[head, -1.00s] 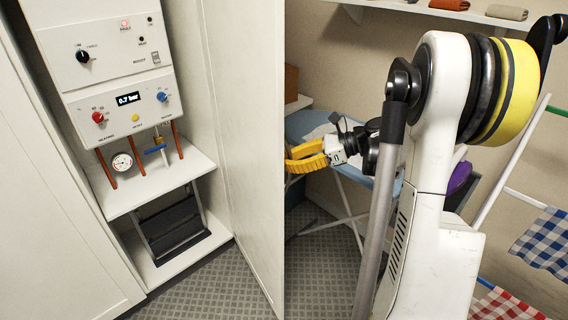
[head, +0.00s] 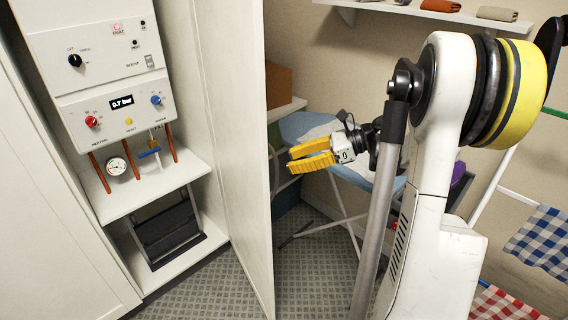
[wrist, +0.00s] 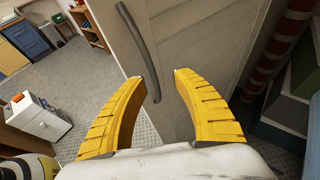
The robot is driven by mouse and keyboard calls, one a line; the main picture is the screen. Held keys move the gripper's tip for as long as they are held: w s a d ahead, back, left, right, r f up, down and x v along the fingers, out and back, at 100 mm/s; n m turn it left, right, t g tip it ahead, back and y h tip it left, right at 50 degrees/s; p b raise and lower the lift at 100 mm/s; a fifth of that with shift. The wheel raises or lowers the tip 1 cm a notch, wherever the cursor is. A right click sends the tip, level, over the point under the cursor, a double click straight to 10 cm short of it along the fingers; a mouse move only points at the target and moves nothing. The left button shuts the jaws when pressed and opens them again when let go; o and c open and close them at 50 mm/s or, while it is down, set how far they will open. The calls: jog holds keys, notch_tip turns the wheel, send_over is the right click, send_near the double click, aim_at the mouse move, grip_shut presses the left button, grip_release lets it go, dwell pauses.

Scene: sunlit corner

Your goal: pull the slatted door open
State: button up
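The door (head: 238,160) of the boiler cupboard stands ajar in the head view, its inner face and free edge showing. The wrist view shows its outer face (wrist: 200,45), pale grey-beige with faint lines, and a long dark grey bar handle (wrist: 146,45). The handle is hidden in the head view. My yellow-fingered gripper (head: 296,160) is to the right of the door's free edge, apart from it in the picture. In the wrist view my gripper (wrist: 162,78) is open, and the handle's lower end appears between the fingers. Nothing is gripped; contact with the handle cannot be seen.
The cupboard holds a boiler panel (head: 95,75) above a shelf, with a dark folded step (head: 168,232) below. An ironing board (head: 365,172) stands behind my gripper. A drying rack with checked cloths (head: 540,240) is at the right.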

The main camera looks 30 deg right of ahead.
jog(key=v, duration=0.8)
jog(key=shift+s+d, duration=0.2)
